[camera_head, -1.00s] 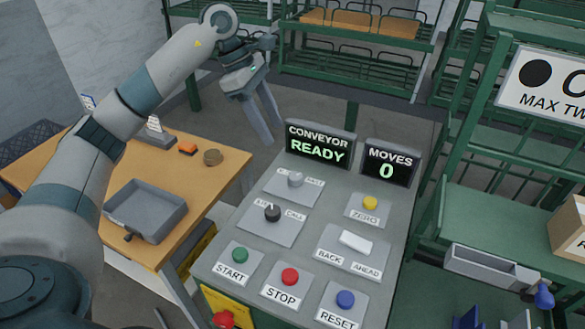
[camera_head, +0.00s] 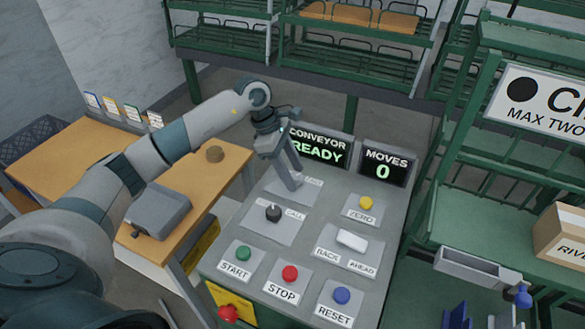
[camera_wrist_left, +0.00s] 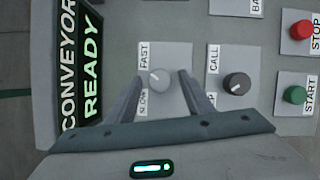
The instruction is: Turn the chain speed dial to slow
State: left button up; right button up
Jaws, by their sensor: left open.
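The chain speed dial (camera_wrist_left: 159,80) is a small light grey knob on a grey plate. In the left wrist view its plate bears the labels FAST and SLOW. Which way the knob points is too small to tell. My right gripper is not in view.
A black CALL knob (camera_head: 273,213) sits just in front. A yellow ZERO button (camera_head: 366,202) and a white BACK/AHEAD switch (camera_head: 352,239) are to the right. The CONVEYOR READY display (camera_head: 320,148) stands close behind.

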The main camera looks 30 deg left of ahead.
pick_arm(q)
jog(key=c, duration=1)
